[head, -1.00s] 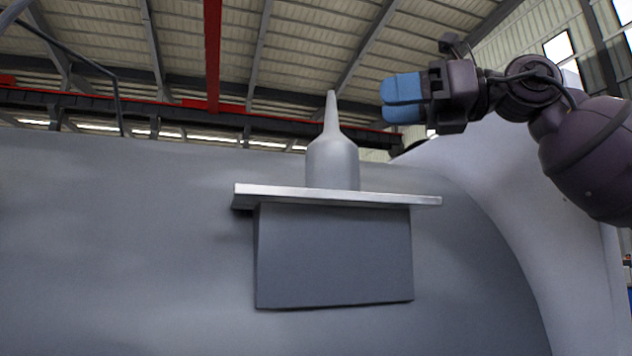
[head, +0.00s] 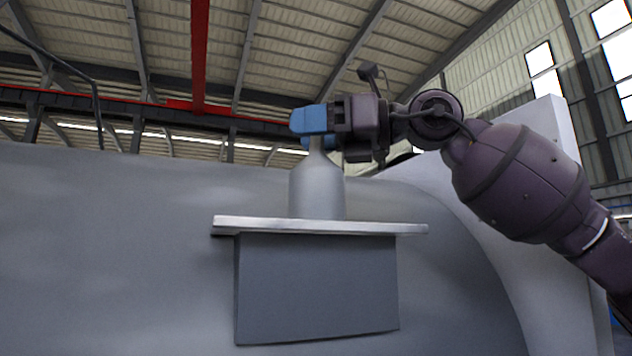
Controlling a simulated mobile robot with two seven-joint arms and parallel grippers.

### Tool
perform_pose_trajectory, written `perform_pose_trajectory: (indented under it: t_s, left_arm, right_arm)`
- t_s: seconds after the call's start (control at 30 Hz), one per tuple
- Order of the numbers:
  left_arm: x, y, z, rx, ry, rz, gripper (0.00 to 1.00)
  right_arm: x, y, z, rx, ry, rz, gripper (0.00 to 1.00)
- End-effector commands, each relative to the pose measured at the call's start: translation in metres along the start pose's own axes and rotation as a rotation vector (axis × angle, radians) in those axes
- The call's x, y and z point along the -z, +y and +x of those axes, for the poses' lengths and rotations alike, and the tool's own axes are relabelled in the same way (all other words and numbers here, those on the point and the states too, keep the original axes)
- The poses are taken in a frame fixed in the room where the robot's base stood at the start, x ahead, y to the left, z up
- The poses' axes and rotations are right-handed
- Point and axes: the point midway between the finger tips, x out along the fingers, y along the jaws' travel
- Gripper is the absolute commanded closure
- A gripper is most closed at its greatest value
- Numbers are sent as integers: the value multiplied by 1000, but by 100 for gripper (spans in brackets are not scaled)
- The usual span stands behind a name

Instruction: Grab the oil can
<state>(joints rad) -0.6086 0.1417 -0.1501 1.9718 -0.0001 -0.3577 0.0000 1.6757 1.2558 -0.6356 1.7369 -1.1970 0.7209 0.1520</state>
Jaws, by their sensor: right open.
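The oil can (head: 316,191) is a plain grey bottle shape with a narrow spout. It stands upright on a thin metal shelf plate (head: 320,227). My right gripper (head: 312,124) reaches in from the right at the height of the can's spout. Its blue fingers are open, one in front of the spout and a bit of the other showing behind it. They hide the upper spout. Whether they touch it I cannot tell. My left gripper is out of view.
The shelf sits on a grey block (head: 317,290) against a large curved grey shell (head: 110,250). A pale flange (head: 480,225) rises at the right, behind my right arm. The space left of the can above the shelf is clear.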

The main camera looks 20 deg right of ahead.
Motion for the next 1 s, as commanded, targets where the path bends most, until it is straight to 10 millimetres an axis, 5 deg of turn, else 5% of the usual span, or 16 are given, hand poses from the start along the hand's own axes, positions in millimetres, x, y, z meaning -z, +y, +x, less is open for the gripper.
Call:
perform_pose_trajectory:
  t_s: [0.37, 0.7, 1.0]
  left_arm:
    - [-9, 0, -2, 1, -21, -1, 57]
    - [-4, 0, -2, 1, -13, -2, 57]
    - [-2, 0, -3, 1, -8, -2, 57]
  right_arm:
    - [1, 0, 11, 1, 0, 2, 48]
    - [1, 0, 11, 1, 0, 2, 99]
    - [0, 0, 11, 1, -1, 1, 100]
